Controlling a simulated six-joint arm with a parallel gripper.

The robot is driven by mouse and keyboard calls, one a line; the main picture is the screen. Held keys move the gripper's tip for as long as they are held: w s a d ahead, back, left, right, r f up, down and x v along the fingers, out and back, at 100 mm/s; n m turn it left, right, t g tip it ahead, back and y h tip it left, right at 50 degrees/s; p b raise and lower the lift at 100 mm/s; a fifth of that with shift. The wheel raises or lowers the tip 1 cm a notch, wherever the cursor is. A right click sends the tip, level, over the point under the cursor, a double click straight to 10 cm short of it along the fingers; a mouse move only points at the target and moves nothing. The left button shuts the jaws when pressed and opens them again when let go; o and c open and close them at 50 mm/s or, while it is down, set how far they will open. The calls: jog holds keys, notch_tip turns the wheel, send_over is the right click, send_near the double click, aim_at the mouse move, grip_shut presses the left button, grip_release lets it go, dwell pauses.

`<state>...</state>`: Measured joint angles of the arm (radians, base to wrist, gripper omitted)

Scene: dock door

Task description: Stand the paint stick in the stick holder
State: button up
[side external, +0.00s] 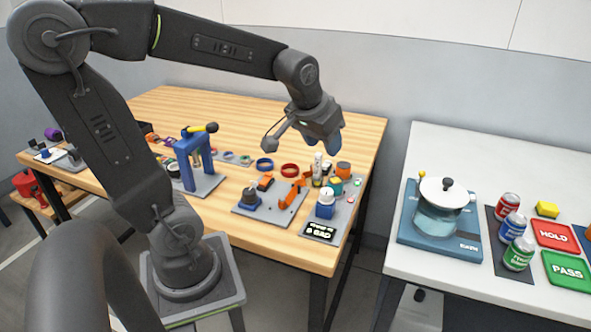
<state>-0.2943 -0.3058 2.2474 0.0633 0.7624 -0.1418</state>
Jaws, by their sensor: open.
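My gripper (331,146) hangs above the back right part of the wooden table, apart from everything below it. It is open, and nothing shows between its fingers. A slim white upright piece (317,169) stands among small parts below it and may be the paint stick. It is too small to tell for sure. A blue block with a pale top (325,206) stands in front of it, behind a black sign. A blue block with a dark top (250,199) stands to its left on a grey plate. I cannot tell which piece is the stick holder.
A blue arch (195,160) with a yellow-and-black tool on top stands on the wooden table (160,103). Orange clamp-like parts (291,195) and rings crowd the front right. A white table (443,138) at right holds a lidded pot (442,215) and several cans. The wooden table's back is clear.

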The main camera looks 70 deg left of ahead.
jog(key=s+d+m+t+h, duration=0.1)
jog(key=s+d+m, duration=0.3)
jog(key=s+d, duration=0.6)
jog(key=shift+s+r+m+h, duration=0.3)
jog(key=shift+h, duration=0.2)
